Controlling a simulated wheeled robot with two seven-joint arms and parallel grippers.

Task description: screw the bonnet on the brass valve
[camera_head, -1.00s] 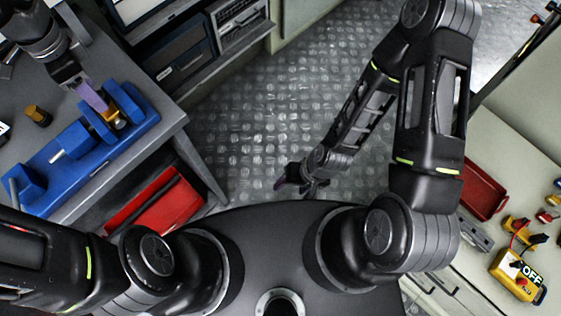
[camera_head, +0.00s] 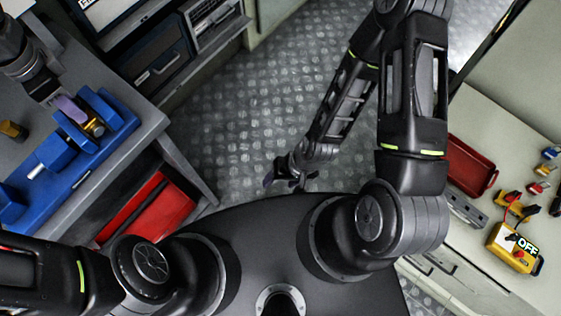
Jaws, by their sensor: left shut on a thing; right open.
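The brass valve (camera_head: 95,128) sits between the jaws of a blue vise (camera_head: 112,118) on the grey bench at the left. My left gripper (camera_head: 74,110) reaches down from the top left, its purple finger beside the valve. It is shut on a small brass part at the valve; the fingers hide most of that part, so I cannot tell how it is seated. A separate short brass cylinder (camera_head: 13,130) stands on the bench left of the vise. My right gripper (camera_head: 289,180) is open and empty, hanging over the floor in the middle.
A red drawer (camera_head: 150,208) shows under the left bench. On the right bench are a red tray (camera_head: 470,166), a yellow device reading OFF (camera_head: 512,248) and several small coloured parts. The patterned floor (camera_head: 250,110) between is clear.

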